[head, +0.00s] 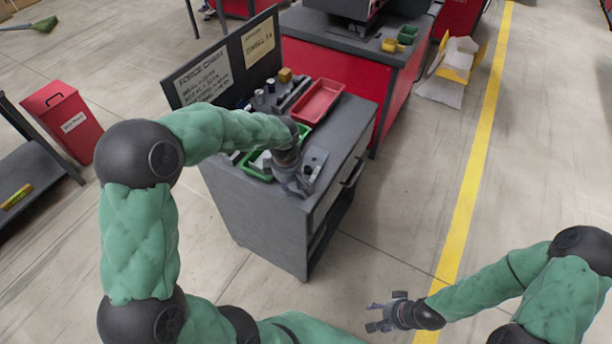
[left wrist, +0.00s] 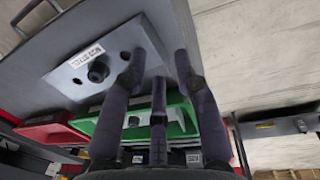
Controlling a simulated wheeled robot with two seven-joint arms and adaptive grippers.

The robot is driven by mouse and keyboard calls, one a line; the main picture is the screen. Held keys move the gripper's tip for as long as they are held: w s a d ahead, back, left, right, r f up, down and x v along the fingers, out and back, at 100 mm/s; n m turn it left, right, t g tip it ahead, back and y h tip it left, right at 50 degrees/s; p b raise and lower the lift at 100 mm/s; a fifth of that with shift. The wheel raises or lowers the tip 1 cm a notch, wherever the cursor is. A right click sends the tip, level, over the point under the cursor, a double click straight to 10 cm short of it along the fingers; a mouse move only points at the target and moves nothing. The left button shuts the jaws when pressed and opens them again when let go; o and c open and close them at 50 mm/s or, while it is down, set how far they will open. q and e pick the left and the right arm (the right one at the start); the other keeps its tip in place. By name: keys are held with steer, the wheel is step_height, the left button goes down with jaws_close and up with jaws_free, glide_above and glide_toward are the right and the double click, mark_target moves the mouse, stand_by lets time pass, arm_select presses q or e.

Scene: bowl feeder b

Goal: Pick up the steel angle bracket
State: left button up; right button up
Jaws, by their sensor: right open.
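My left gripper (head: 292,184) hangs over the front edge of the grey cabinet top, beside the green tray (head: 252,172). In the left wrist view its dark fingers (left wrist: 158,82) are spread apart, with nothing seen between them. The green tray (left wrist: 186,118) lies beyond the fingers and holds pale grey metal, partly hidden by them. This may be the steel angle bracket, but its shape cannot be made out. My right gripper (head: 388,312) is open and empty above the floor, away from the cabinet.
A light plate (head: 317,158) with a dark knob sits right of my left gripper; this plate (left wrist: 75,75) is large in the left wrist view. A red tray (head: 316,101) and dark sign boards (head: 222,62) stand behind.

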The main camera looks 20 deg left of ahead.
mark_target(294, 195)
arm_select(q)
steer(key=f, duration=0.1)
steer(key=f+b, duration=0.1)
steer(key=f, duration=0.2)
steer(key=shift+w+d+f+b, duration=0.1)
steer(key=shift+w+d+b, duration=0.05)
steer(key=shift+w+b, duration=0.15)
steer(key=shift+s, duration=0.1)
jaws_close()
steer(key=shift+r, duration=0.25)
